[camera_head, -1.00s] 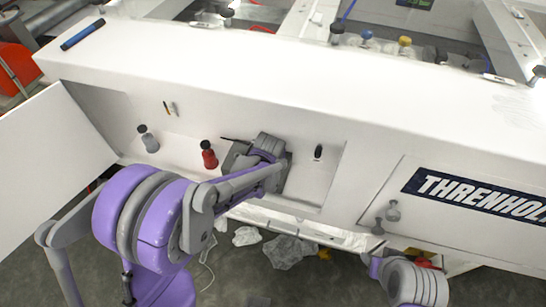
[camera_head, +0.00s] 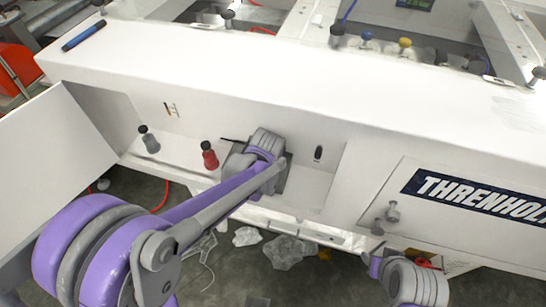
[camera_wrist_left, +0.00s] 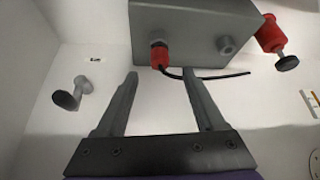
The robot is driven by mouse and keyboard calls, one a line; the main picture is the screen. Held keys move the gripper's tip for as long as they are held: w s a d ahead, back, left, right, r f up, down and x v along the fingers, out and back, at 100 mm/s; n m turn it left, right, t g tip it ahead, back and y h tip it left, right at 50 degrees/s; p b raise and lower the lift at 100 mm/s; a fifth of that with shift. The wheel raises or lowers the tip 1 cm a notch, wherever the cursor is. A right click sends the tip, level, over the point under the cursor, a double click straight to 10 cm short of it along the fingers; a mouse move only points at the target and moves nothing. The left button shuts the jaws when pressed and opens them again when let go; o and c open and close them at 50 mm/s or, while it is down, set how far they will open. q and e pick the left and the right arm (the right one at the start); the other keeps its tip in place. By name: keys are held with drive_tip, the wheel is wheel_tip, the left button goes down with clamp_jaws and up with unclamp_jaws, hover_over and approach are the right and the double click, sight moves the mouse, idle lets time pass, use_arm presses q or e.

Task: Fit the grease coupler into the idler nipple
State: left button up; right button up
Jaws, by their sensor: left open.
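A small red coupler (camera_wrist_left: 160,57) with a black lead sits at the face of a grey block (camera_wrist_left: 192,18) in the left wrist view. I cannot tell how firmly it is seated there. A bare grey nipple (camera_wrist_left: 227,45) protrudes from the same face, to the right of the coupler. My left gripper (camera_wrist_left: 160,76) is open and empty. Its two fingers point at the block, with the coupler between and just beyond their tips. In the head view my left wrist hides the gripper and most of the block.
A red black-capped fitting (camera_head: 209,155) and a grey one (camera_head: 149,139) stand in the white recess, left of my wrist. A black knob (camera_head: 318,153) is on the right. An open white panel (camera_head: 50,170) flanks the recess. Crumpled plastic (camera_head: 288,251) lies below.

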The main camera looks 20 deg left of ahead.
use_arm(q)
drive_tip(key=shift+v, duration=2.3)
